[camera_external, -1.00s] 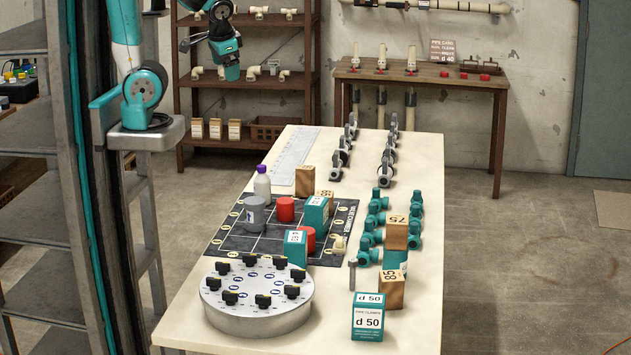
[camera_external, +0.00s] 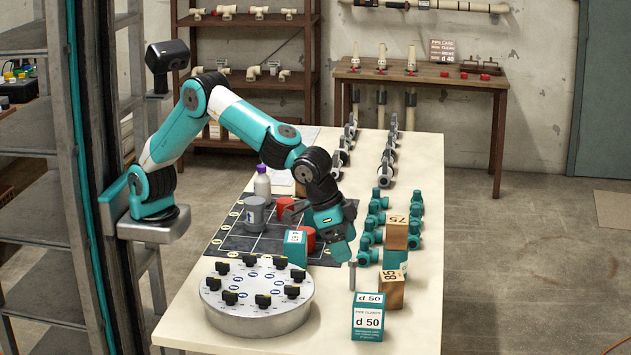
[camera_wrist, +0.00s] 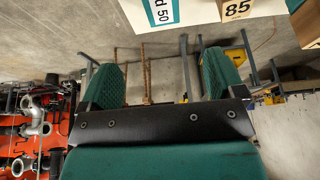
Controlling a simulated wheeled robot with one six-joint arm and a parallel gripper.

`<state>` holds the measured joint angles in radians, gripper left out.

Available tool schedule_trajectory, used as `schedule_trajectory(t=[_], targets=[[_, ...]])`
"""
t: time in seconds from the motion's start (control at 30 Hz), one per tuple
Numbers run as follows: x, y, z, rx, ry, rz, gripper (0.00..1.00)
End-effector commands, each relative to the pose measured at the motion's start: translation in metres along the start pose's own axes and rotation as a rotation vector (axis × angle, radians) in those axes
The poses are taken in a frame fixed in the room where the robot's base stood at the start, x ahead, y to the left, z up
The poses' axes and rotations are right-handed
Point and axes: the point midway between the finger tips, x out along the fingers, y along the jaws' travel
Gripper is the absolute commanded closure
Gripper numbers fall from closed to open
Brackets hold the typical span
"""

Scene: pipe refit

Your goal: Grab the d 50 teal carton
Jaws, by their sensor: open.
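The d 50 teal carton (camera_external: 368,318) stands upright at the near right of the table, with teal and white faces. In the wrist view the carton (camera_wrist: 161,10) shows at the top edge, cut off by the frame. My gripper (camera_external: 338,242) hangs over the right side of the dark mat, above and behind the carton in the external view, and apart from it. In the wrist view my gripper (camera_wrist: 163,80) is open, with nothing held between its teal fingers.
A wooden 85 block (camera_external: 391,291) stands just behind the carton, with a 75 block (camera_external: 396,235) and teal fittings (camera_external: 372,222) farther back. A round dial plate (camera_external: 257,300) lies to the left. Another teal carton (camera_external: 295,246) is on the mat (camera_external: 232,240). Table right of the d 50 carton is clear.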

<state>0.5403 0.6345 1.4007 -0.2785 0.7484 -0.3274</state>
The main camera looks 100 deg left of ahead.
Motion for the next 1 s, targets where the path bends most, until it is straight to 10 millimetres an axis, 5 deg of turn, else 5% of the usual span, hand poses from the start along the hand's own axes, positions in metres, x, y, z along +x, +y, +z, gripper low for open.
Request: schedule_trajectory(t=[0.5, 1.0], targets=[[0.101, 0.000, -0.001, 0.000, -0.002, -0.001, 0.12], [0.158, -0.003, -0.001, 0.001, -0.001, 0.000, 0.12]])
